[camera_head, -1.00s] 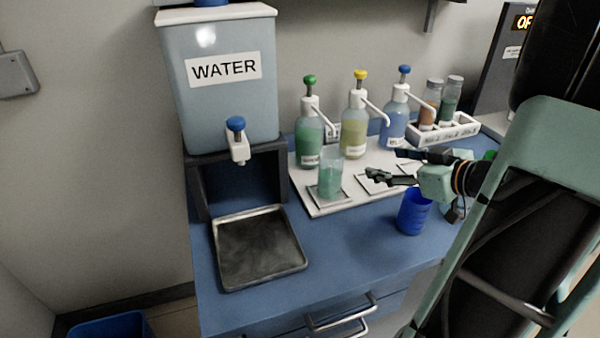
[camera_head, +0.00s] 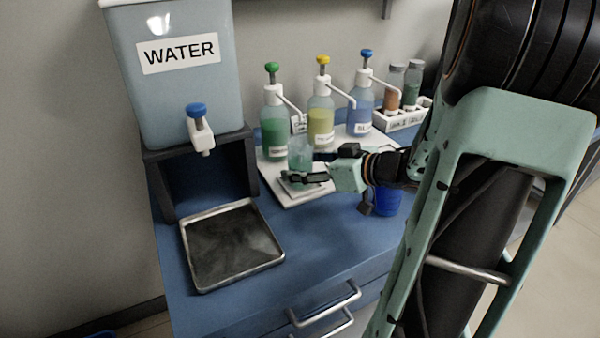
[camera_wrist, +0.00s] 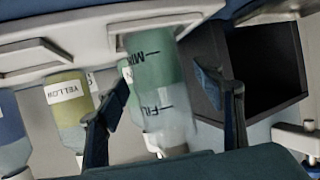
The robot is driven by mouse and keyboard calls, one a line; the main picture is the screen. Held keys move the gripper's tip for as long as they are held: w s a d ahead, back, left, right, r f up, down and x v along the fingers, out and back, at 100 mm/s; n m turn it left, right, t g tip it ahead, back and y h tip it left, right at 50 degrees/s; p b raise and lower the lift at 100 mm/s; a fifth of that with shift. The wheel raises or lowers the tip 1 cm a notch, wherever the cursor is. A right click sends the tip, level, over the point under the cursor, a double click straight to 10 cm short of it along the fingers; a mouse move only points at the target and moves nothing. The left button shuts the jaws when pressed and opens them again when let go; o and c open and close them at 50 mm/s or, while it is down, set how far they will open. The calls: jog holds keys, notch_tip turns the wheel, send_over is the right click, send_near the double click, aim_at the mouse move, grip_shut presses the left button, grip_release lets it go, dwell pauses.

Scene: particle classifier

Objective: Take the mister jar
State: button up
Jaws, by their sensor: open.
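The mister jar (camera_head: 299,152) is a clear cup with green contents, standing on the white tray (camera_head: 272,178) in front of the pump bottles. In the wrist view the jar (camera_wrist: 160,95) appears upside down, with dark MIN and FILL marks. My gripper (camera_head: 300,167) is open and reaches in from the right, low at the jar. In the wrist view its two dark fingers (camera_wrist: 163,88) stand on either side of the jar. Gaps show beside the jar there. The jar's lower part is partly hidden by the fingers in the head view.
Green (camera_head: 274,135), yellow (camera_head: 320,125) and blue (camera_head: 361,115) pump bottles stand behind the jar. The water dispenser (camera_head: 180,90) and metal drip tray (camera_head: 232,245) are at left. A blue cup (camera_head: 387,202) is partly hidden by my arm. The front counter is clear.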

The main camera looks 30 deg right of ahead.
jog(key=shift+x, duration=0.8)
jog(key=shift+c, duration=0.7)
jog(key=c, duration=1.5)
jog(key=shift+o, duration=0.2)
jog(key=shift+w+r, duration=0.1)
jog(key=shift+r, duration=0.2)
